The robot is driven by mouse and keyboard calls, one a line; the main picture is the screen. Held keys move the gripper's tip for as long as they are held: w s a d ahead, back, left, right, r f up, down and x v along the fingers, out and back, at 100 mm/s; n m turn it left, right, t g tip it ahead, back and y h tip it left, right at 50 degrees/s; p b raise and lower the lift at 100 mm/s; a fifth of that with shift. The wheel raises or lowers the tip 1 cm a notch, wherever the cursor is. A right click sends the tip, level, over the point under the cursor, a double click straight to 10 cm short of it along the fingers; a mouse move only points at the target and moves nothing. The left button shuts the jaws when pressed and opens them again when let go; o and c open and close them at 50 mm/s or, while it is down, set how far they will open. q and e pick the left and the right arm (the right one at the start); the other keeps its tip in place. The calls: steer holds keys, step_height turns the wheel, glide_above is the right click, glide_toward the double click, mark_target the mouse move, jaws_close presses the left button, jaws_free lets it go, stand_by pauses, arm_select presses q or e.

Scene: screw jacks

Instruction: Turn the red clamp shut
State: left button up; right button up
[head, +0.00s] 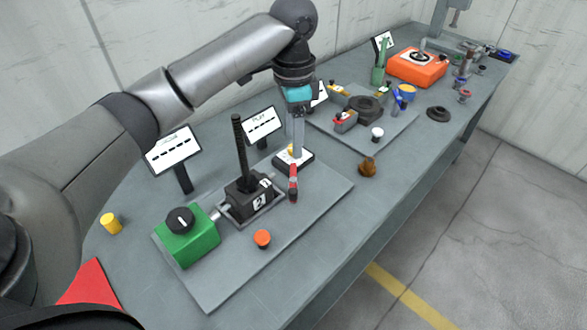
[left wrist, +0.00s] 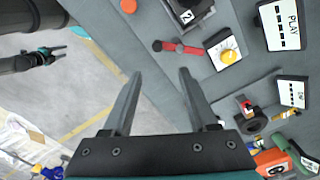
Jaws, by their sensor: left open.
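The red clamp (head: 293,182), a narrow red lever with dark ends, is on the grey board beside a plate with a yellow knob. In the left wrist view the red clamp (left wrist: 183,46) lies just beyond my fingertips, towards the right finger. My left gripper (head: 297,152) points down above the knob plate, behind the clamp. In the left wrist view my left gripper (left wrist: 160,75) is open, with nothing between its fingers. My right gripper (left wrist: 60,52) shows small at the left of that view, away over the floor, and its fingers look apart.
A black screw jack (head: 248,195) with a tall post, a green box (head: 187,238) with a black dial and an orange button (head: 262,238) share the board. Sign cards (head: 262,125) stand behind. A brown knob (head: 367,167) is to the right. The table's front right edge is clear.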

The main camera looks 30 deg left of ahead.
mark_target(293, 191)
arm_select(q)
steer(key=f, duration=0.4)
steer(key=s+f, duration=0.1)
steer(key=f, duration=0.1)
steer(key=shift+d, duration=0.1)
step_height(293, 191, down, 8)
steer(key=shift+w+r+b, duration=0.15)
steer(key=shift+b, duration=0.4)
steer(key=shift+f, duration=0.6)
steer(key=shift+c, duration=0.3)
jaws_close()
arm_select(e)
steer(key=shift+g, duration=0.4)
steer(key=s, duration=0.1)
steer(key=s+f, duration=0.1)
steer(key=s, duration=0.1)
steer(key=s+d, duration=0.1)
steer(key=s, duration=0.1)
steer(key=shift+s+d+f, duration=0.1)
steer(key=shift+s+f, duration=0.1)
steer(key=shift+f, duration=0.15)
